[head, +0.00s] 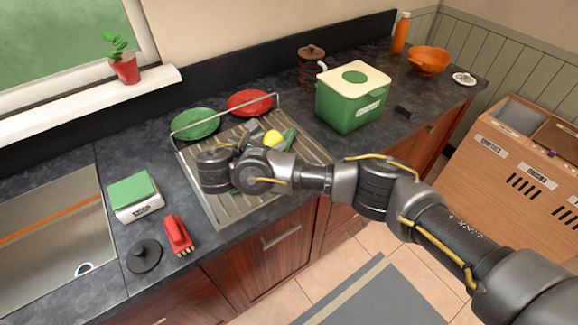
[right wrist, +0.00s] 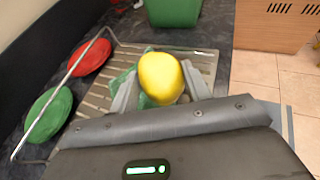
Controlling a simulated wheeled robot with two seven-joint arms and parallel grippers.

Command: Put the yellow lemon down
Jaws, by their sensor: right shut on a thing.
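The yellow lemon (head: 273,138) is over the metal drying rack (head: 208,200) on the counter. It also fills the middle of the right wrist view (right wrist: 161,78), between the two fingers. My right gripper (head: 268,134) is shut on the lemon, and my arm reaches across from the right. The lemon's underside is hidden, so I cannot tell whether it touches anything below. A green translucent thing (right wrist: 122,82) shows partly behind the lemon, on the rack. My left gripper is not in view.
A green plate (head: 196,124) and a red plate (head: 250,102) stand at the rack's back. A green bin with a cream lid (head: 352,105) is to its right. A kitchen scale (head: 134,196), a red item (head: 178,235) and the sink (head: 50,240) are left.

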